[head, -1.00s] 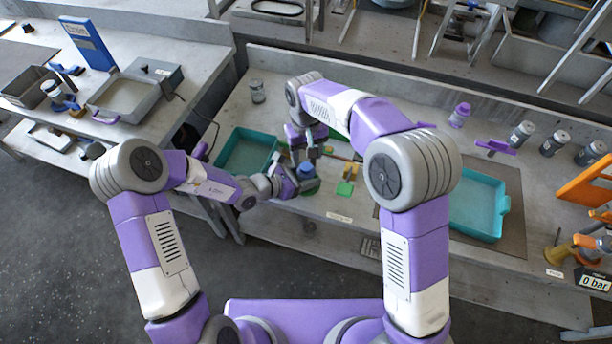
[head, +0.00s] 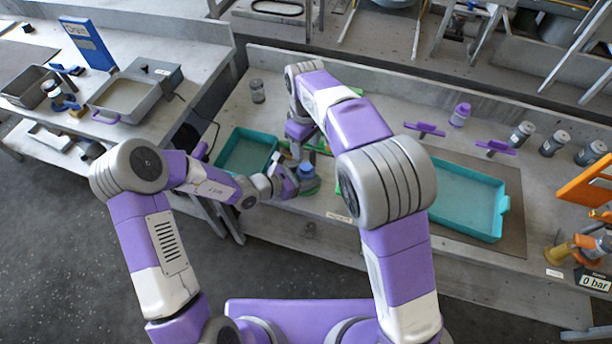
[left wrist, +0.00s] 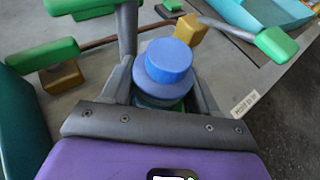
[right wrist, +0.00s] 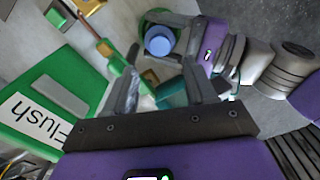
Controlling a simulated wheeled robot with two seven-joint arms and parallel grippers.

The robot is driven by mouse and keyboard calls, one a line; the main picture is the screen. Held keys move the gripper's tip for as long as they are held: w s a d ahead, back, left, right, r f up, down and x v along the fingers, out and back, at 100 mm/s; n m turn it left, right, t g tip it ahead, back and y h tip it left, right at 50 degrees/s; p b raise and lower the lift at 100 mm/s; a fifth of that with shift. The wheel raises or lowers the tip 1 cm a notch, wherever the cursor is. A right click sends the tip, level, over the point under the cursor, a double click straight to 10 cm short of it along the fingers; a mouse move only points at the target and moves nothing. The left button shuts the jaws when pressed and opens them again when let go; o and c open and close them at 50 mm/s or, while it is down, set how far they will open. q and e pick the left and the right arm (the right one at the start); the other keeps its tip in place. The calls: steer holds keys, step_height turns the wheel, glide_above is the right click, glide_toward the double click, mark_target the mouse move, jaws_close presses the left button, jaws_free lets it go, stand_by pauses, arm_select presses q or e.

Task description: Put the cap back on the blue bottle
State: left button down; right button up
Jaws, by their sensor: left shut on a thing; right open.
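My left gripper (head: 286,180) is shut on the blue bottle (head: 307,171) near the bench's front edge. In the left wrist view the bottle (left wrist: 165,92) is between the fingers (left wrist: 163,88), and a narrower round blue cap (left wrist: 168,60) sits on its top. I cannot tell whether the cap is fully seated. The cap also shows from above in the right wrist view (right wrist: 158,42). My right gripper (head: 299,136) is behind the bottle, apart from it. Its fingers (right wrist: 160,65) are open, with no cap between them.
A teal tray (head: 228,164) lies left of the grippers, and another (head: 470,232) lies to the right. Green-and-yellow pieces (left wrist: 60,70) lie around the bottle. A green box labelled "Flush" (right wrist: 40,85) is near my right gripper. Purple holders (head: 425,128) and jars (head: 521,132) stand at the back right.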

mark_target(306, 166)
steer(key=shift+f, duration=4)
jaws_close()
steer(key=m, duration=0.8)
steer(key=shift+o, duration=0.2)
jaws_free()
